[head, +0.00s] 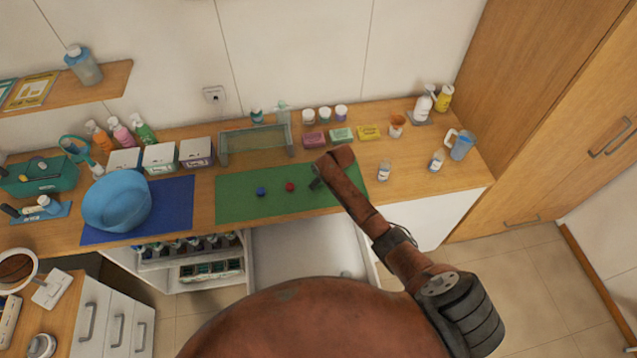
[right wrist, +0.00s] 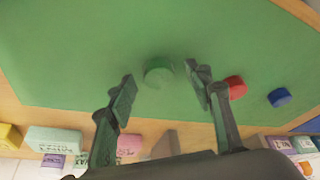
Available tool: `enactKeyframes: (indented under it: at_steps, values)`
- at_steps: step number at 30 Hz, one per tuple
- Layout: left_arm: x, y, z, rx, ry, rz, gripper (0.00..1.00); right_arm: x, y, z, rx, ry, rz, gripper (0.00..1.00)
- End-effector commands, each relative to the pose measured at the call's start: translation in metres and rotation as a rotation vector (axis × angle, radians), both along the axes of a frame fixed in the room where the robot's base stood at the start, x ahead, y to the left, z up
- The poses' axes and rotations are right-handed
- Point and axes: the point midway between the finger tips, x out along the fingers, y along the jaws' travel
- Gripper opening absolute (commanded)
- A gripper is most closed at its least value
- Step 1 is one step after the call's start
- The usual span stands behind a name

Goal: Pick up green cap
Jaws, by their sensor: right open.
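The green cap (right wrist: 158,70) lies on the green mat (right wrist: 80,40) in the right wrist view, between the fingertips of my right gripper (right wrist: 160,88) and a little beyond them. The fingers are apart and do not touch it. A red cap (right wrist: 236,87) and a blue cap (right wrist: 279,97) lie to the right of it. In the head view, my right gripper (head: 316,183) is low over the right half of the mat (head: 235,200) and hides the green cap. The red cap (head: 290,187) and blue cap (head: 261,191) are left of it. My left gripper is not seen.
Behind the green mat are a clear rack (head: 255,147) and pink, green and yellow boxes (head: 369,132). A small bottle (head: 385,171) stands right of the mat.

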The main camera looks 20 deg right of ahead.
Motion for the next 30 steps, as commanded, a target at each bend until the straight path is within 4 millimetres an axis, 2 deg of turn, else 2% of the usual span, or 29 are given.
enactKeyframes:
  at_steps: [2, 15, 25, 30]
  values:
    - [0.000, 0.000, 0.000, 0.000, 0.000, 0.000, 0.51, 0.000, 0.000, 0.000, 0.000, 0.000, -0.001, 0.47]
    - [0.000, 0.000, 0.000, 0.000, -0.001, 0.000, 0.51, -0.001, -0.001, 0.000, 0.000, 0.000, -0.001, 0.17]
    - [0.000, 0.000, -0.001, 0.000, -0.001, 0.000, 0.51, 0.000, -0.001, 0.003, 0.000, -0.001, -0.001, 0.17]
    - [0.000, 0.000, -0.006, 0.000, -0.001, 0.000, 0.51, 0.000, -0.001, 0.016, 0.000, -0.003, 0.001, 0.17]
